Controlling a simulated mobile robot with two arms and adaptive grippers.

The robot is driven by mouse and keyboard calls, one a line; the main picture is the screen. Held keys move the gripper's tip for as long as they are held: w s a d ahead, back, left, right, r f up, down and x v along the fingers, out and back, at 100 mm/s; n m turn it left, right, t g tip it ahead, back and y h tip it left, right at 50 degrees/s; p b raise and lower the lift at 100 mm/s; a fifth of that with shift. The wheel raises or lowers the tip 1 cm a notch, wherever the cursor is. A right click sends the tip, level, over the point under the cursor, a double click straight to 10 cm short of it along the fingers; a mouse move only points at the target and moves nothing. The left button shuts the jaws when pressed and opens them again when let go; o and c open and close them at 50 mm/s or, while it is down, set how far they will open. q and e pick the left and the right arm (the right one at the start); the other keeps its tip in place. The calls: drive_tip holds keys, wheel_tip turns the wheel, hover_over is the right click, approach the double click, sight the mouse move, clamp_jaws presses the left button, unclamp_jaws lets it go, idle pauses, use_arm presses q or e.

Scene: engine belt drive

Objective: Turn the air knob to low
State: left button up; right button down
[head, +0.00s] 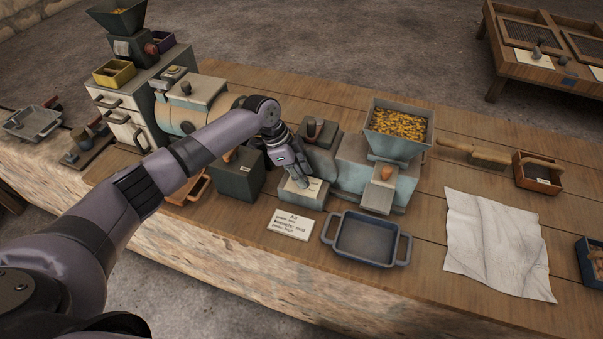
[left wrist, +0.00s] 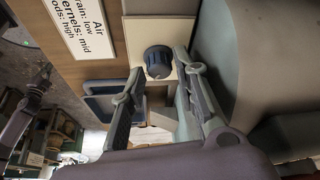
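The air knob (left wrist: 158,62) is a dark blue round knob on a pale panel. It shows in the left wrist view; in the head view my gripper hides it. In the head view the small box (head: 314,201) with a pale top is beneath my left gripper (head: 302,182). The left gripper also shows in the left wrist view (left wrist: 163,68), with its fingers apart and the knob between or just beyond the tips; I cannot tell whether they touch it. A white Air card (head: 290,223) lists grain low, kernels mid, pods high. My right gripper is not in view.
A blue-grey tray (head: 337,256) with handles stands right of the card. A hopper (head: 399,120) of yellow grain sits on the machine behind. A dark green box (head: 238,182) stands close on the left. A white cloth (head: 497,245) lies at the right.

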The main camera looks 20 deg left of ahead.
use_arm(q)
drive_tip(key=shift+d+f, duration=0.15)
drive_tip(key=shift+f, duration=0.15)
drive_tip(key=shift+c, duration=0.3)
clamp_jaws()
